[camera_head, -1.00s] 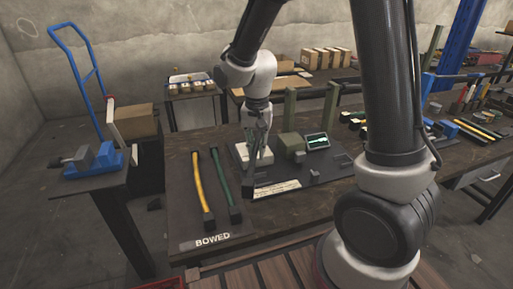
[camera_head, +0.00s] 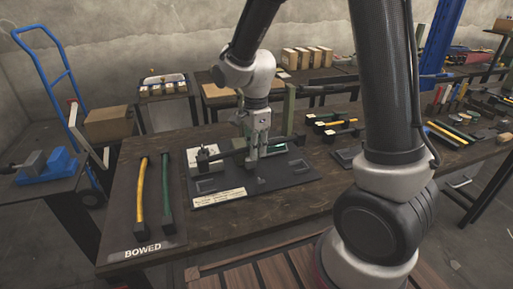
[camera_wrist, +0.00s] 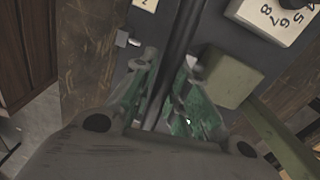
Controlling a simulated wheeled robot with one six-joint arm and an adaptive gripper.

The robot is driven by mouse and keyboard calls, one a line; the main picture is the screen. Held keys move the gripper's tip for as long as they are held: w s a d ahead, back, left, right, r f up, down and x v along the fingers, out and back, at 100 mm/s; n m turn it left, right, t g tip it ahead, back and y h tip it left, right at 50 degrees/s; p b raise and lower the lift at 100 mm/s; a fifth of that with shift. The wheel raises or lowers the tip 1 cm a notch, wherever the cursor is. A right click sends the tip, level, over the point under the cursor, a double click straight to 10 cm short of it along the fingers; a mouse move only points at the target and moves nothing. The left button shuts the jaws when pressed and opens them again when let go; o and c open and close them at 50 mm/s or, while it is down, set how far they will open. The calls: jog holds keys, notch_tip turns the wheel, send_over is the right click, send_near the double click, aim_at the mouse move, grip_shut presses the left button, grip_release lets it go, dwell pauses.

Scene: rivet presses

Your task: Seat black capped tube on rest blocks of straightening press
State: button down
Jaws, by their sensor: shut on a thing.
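My gripper (camera_head: 258,153) points down over the straightening press and is shut on the black capped tube (camera_head: 229,154). The tube lies roughly level across the press, above its dark base plate (camera_head: 265,186). In the wrist view the tube (camera_wrist: 182,45) runs lengthwise between my fingers (camera_wrist: 168,95). My gripper hides part of the press, and I cannot tell whether the tube touches any block.
A board marked BOWED (camera_head: 142,252) holds a yellow tube (camera_head: 140,190) and a green tube (camera_head: 166,198) to the left. In the wrist view a green block (camera_wrist: 230,78), a green post (camera_wrist: 282,132) and a white numbered part (camera_wrist: 272,18) stand close to the fingers.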

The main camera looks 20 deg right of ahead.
aim_at(256, 177)
jog(key=shift+m, duration=0.5)
jog(key=shift+f, duration=0.1)
jog(key=shift+f, duration=3.6)
jog(key=shift+f, duration=0.7)
jog(key=c, duration=1.3)
grip_release()
jog(key=shift+w+r, duration=0.1)
